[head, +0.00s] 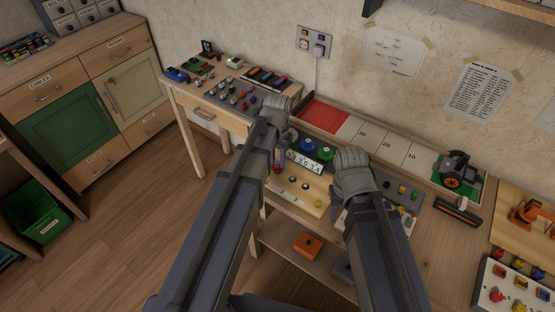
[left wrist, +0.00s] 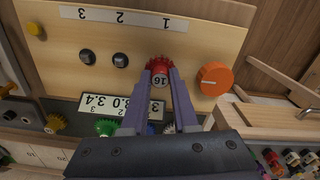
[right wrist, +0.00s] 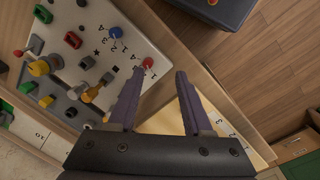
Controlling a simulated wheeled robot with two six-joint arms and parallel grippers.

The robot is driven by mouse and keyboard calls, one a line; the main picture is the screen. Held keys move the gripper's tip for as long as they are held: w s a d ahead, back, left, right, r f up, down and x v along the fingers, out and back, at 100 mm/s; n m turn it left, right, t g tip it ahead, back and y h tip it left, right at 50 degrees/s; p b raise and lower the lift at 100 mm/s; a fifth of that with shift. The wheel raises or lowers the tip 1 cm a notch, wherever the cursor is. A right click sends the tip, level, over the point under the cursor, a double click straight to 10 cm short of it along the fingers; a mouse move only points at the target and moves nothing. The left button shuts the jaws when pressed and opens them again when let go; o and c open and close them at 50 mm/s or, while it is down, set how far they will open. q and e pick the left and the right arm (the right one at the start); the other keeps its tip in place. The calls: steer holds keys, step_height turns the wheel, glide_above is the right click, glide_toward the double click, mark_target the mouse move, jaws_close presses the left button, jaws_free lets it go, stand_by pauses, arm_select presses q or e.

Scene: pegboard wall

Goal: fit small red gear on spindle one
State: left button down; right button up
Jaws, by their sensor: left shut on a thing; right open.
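The small red gear (left wrist: 160,65), marked 16, is held between the fingertips of my left gripper (left wrist: 160,75) in the left wrist view. It is over the light wooden gear board (left wrist: 50,50), in line with the printed 1. Its teeth show above the fingers; spindle one is hidden, and I cannot tell whether the gear touches it. Two dark spindles, two (left wrist: 120,60) and three (left wrist: 89,58), stand bare beside it. In the head view my left gripper (head: 278,162) is at the board's left end. My right gripper (right wrist: 158,80) is open and empty.
A number strip (left wrist: 85,103) and a green gear (left wrist: 106,127) lie behind the spindles. A white panel with knobs and switches (right wrist: 85,45) is near my right gripper.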

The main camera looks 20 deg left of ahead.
mark_target(277, 162)
arm_select(q)
steer(key=shift+f+b, duration=0.7)
steer(key=shift+f, duration=0.05)
arm_select(e)
steer(key=shift+f, duration=0.75)
arm_select(q)
steer(key=shift+c, duration=1)
jaws_free()
steer(key=shift+r, duration=0.15)
arm_select(e)
steer(key=shift+r, duration=0.15)
arm_select(q)
steer(key=shift+r+p, duration=3.35)
steer(key=shift+p, duration=0.15)
arm_select(e)
step_height(277, 162, up, 7)
